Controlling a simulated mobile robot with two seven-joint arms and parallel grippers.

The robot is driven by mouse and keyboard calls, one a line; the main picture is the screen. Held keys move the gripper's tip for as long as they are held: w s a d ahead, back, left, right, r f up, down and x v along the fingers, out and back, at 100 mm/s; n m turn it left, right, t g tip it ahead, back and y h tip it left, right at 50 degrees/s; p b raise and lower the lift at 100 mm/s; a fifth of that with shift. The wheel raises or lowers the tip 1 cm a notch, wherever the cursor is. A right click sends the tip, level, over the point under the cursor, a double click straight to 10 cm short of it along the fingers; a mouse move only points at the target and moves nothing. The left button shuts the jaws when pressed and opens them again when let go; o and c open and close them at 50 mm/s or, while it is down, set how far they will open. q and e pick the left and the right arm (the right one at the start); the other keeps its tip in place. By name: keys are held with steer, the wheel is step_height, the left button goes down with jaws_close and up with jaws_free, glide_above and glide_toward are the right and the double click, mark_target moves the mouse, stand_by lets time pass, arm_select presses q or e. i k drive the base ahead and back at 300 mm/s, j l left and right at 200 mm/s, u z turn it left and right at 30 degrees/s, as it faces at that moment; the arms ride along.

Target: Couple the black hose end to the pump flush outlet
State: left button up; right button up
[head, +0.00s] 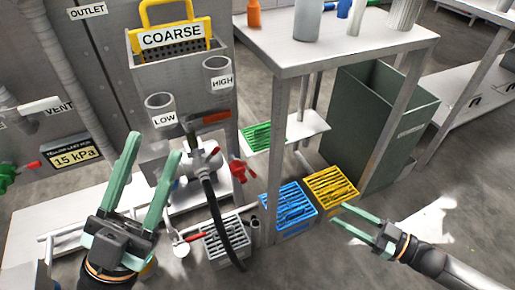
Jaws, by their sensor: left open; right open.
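A black hose (214,207) runs from the pale pump body (204,160) down over a grey slatted crate (217,245) to the floor. Its upper end meets the pump; I cannot tell whether it is coupled there. Which port is the flush outlet is not clear. My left gripper (155,147) is open and empty, left of the pump and apart from the hose in the picture. My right gripper (341,214) is open and empty, well right of the hose, beside a yellow crate (332,187).
Red handles (242,172) stick out near the pump. Pipes marked LOW (161,106) and HIGH (217,74) stand above it. A blue crate (288,208) sits by the table leg. A white table (340,45) and green bin (385,115) stand at right.

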mark_target(217, 149)
steer(key=l+z, duration=0.1)
steer(key=z, duration=0.8)
steer(key=i+l+z, duration=0.1)
steer(key=z, duration=0.3)
steer(key=i+l+z, duration=0.15)
steer(key=i, duration=0.35)
steer(key=i+u, duration=0.1)
steer(key=u, duration=0.8)
steer(key=i+l+u, duration=0.1)
steer(key=u, duration=0.35)
steer(key=i+u, duration=0.1)
steer(key=u, duration=0.7)
steer(key=i+u, duration=0.15)
steer(key=u, duration=0.65)
steer(key=i+l+u, duration=0.1)
steer(key=u, duration=0.3)
